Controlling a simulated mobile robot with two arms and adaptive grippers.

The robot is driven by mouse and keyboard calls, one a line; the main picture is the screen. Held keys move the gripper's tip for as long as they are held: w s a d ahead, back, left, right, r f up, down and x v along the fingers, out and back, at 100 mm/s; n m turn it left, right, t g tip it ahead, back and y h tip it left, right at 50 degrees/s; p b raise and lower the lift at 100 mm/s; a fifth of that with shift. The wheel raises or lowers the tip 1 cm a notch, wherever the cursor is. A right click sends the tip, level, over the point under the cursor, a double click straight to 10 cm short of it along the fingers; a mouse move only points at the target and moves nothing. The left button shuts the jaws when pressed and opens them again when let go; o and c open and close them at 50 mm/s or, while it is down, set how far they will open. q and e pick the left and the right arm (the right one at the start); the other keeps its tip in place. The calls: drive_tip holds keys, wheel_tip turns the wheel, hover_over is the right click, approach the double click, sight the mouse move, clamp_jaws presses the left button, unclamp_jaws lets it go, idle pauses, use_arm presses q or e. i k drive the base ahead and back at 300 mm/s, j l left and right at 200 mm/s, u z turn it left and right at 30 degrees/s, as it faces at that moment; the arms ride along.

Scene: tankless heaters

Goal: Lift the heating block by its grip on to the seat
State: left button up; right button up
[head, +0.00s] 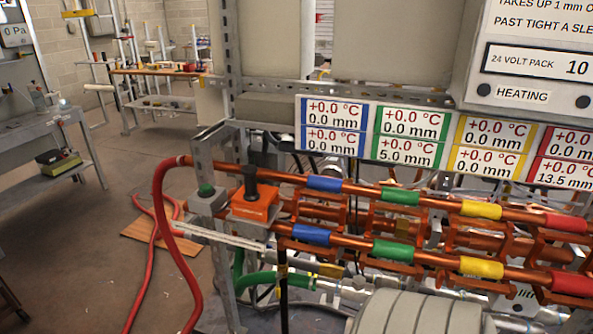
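An orange block (254,208) with an upright black grip on top sits at the left end of the copper pipes, and it looks like the heating block. Copper pipes (430,208) run right from there in two rows, with blue, green, yellow and red sleeves. Orange-brown brackets (398,222) hold the pipes. I cannot tell which part is the seat. Neither of my grippers is in view.
A thick red hose (164,230) loops up at the left end of the rack. A metal post (226,60) and readout panels (418,137) stand behind the pipes. A grey ribbed cylinder (420,312) is in front below. The floor at left is mostly open, beside a grey workbench (35,135).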

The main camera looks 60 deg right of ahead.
sight(252, 201)
drive_tip(key=j+z, duration=0.1)
drive_tip(key=z, duration=1.45)
drive_tip(key=k+l, duration=0.05)
drive_tip(key=l, duration=0.05)
